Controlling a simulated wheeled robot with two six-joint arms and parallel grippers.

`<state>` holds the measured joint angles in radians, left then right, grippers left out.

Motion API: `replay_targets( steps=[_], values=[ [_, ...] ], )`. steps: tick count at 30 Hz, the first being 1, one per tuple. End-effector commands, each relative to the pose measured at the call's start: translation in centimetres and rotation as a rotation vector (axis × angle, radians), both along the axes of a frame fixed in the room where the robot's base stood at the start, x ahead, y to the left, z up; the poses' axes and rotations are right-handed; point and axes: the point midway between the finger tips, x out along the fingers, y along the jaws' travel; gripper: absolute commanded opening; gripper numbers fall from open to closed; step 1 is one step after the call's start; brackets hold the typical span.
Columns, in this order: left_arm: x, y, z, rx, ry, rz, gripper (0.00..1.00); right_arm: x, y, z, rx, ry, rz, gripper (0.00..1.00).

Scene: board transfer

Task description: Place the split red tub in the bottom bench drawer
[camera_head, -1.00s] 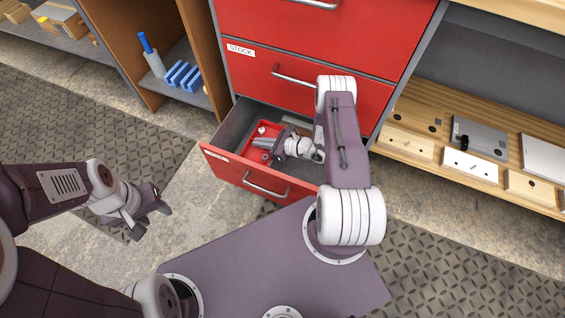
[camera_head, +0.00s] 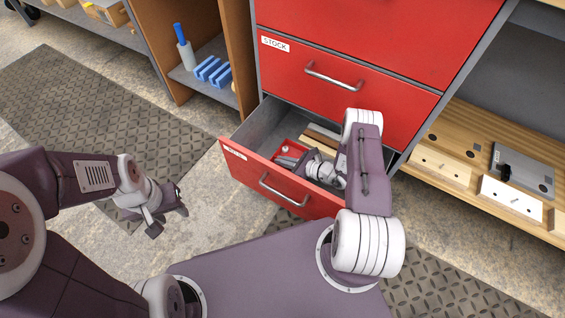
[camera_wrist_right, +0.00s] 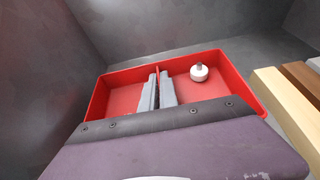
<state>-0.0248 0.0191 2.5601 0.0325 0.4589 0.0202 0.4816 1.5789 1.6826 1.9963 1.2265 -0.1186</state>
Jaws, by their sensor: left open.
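The split red tub (camera_head: 292,151) is inside the open bottom bench drawer (camera_head: 243,165), towards its left side. In the right wrist view the tub (camera_wrist_right: 119,98) has two compartments with a divider between them. A small white knob-like part (camera_wrist_right: 199,72) sits in the right compartment. My right gripper (camera_head: 287,161) reaches down into the drawer. Its two fingers (camera_wrist_right: 158,90) are close together on either side of the divider, gripping it. The tub's near side is partly hidden by my gripper; whether it rests on the drawer floor is unclear. My left gripper (camera_head: 169,220) is open and empty, out over the floor.
Wooden strips (camera_wrist_right: 288,108) lie in the drawer right of the tub, close to its rim. The closed red STOCK drawer (camera_head: 345,85) is just above. A shelf with blue blocks (camera_head: 212,70) stands left, and a wooden shelf with boards (camera_head: 440,165) stands right.

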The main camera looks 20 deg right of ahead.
Motion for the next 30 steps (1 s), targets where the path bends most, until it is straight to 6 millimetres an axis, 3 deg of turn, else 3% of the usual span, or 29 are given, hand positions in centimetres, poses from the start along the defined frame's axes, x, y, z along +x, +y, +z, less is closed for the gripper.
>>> replay_targets(
  steps=[4, 7, 17, 24, 30],
  values=[
    [0.0, 0.0, -0.3, 0.0, 0.0, 0.0, 0.44, 0.0, 0.0, -0.3, 0.001, -0.001, 0.0, 0.0],
    [0.0, 0.0, -0.2, 0.0, 0.0, 0.0, 0.44, 0.0, 0.0, -0.2, 0.0, 0.0, 0.0, 0.25],
    [0.0, 0.0, 0.2, 0.0, 0.0, 0.0, 0.44, 0.0, 0.0, 0.2, 0.0, 0.0, 0.0, 0.25],
    [0.0, 0.0, 3.5, 0.0, 0.0, 0.0, 0.44, -3.1, -2.8, 2.4, 0.001, 0.002, -0.006, 0.25],
    [0.0, 0.0, 4.6, 0.0, 0.0, 0.0, 0.44, -5.1, -4.3, 3.1, 0.001, 0.001, -0.003, 0.25]
  ],
)
